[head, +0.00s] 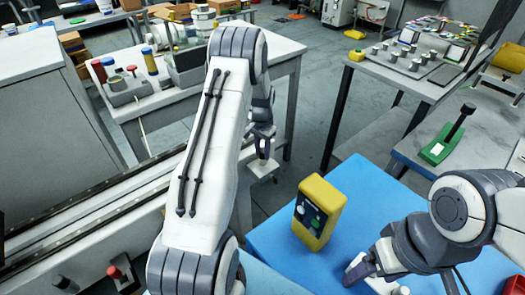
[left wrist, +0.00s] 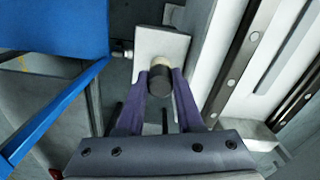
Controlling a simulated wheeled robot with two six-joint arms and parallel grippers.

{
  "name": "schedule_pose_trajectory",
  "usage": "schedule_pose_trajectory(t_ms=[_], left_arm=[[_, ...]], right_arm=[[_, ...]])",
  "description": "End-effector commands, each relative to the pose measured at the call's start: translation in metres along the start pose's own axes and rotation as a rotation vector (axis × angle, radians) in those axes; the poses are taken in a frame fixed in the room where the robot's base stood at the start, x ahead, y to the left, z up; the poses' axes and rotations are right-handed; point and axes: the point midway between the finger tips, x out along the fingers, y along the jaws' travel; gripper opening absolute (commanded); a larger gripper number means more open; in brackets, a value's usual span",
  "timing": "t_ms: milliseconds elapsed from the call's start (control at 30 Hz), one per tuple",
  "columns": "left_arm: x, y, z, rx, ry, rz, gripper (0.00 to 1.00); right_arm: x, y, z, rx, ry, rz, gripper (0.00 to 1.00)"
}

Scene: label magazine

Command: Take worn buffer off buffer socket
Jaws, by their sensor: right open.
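The worn buffer (left wrist: 160,82) is a short round piece with a dark end and a beige side. It stands on the pale square plate of the buffer socket (left wrist: 178,45) in the left wrist view. My left gripper (left wrist: 160,78) has one purple finger on each side of the buffer, and the fingertips appear to touch it. In the head view my left gripper (head: 262,140) points down over the small socket plate (head: 262,172), with the beige buffer (head: 264,160) at its tips. My right gripper (head: 408,280) is open, low over the blue tabletop, partly cut off by the frame.
A yellow control box (head: 320,212) stands on the blue table (head: 275,245) between my arms. A pale object (head: 378,284) lies by my right gripper. A long rail (head: 90,220) runs at left. A cluttered bench (head: 190,90) stands behind. A green-based lever (head: 440,145) is at right.

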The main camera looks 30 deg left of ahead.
Motion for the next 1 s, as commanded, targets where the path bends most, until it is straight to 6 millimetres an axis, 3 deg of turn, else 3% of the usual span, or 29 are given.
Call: schedule_pose_trajectory(t_ms=[1000], left_arm=[[-0.034,0.000,0.000,0.000,0.000,0.000,0.00]], right_arm=[[-0.026,-0.002,-0.001,0.000,0.000,0.000,0.80]])
